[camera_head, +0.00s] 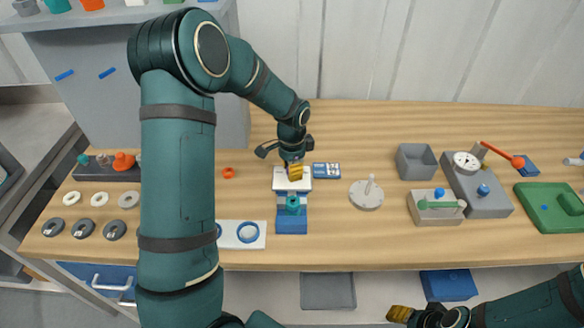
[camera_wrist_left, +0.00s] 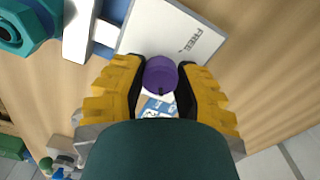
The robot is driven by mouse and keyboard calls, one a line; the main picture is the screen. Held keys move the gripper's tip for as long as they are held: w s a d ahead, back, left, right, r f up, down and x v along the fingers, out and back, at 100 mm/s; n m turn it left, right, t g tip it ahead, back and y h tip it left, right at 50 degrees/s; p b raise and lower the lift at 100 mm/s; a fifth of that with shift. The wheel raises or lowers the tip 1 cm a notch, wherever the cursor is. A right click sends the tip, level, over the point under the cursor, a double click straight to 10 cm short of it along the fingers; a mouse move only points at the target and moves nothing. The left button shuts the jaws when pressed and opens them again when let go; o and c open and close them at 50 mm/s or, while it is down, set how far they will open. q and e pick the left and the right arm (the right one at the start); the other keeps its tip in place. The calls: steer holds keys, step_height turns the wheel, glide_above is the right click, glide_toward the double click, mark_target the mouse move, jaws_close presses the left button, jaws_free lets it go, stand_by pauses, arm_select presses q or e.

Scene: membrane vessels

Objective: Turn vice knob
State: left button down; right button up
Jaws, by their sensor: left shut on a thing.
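My left gripper (camera_head: 295,171) reaches down over a small white plate (camera_head: 283,185) on the bench. In the left wrist view its yellow fingers with black pads close on both sides of a round purple knob (camera_wrist_left: 160,74). The knob stands at the edge of the white plate, which carries dark lettering; in the head view the gripper hides it. A blue block with a teal piece on top (camera_head: 292,222), apparently part of the vice, sits just in front of the plate. My right gripper (camera_head: 399,313) is low at the bottom right, away from the bench top; its opening is unclear.
A blue-and-white card (camera_head: 327,170) lies right of the plate, and an orange ring (camera_head: 228,172) left of it. Further right are a white disc with a peg (camera_head: 366,195), a grey open box (camera_head: 416,162) and a grey gauge fixture (camera_head: 476,187). Several washers line the left.

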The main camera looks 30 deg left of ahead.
arm_select(q)
steer(key=shift+s+f, duration=0.1)
steer(key=shift+s, duration=0.05)
steer(key=c, duration=0.6)
jaws_free()
steer(key=shift+r, duration=0.3)
step_height(320, 180, up, 12)
steer(key=shift+f, duration=0.2)
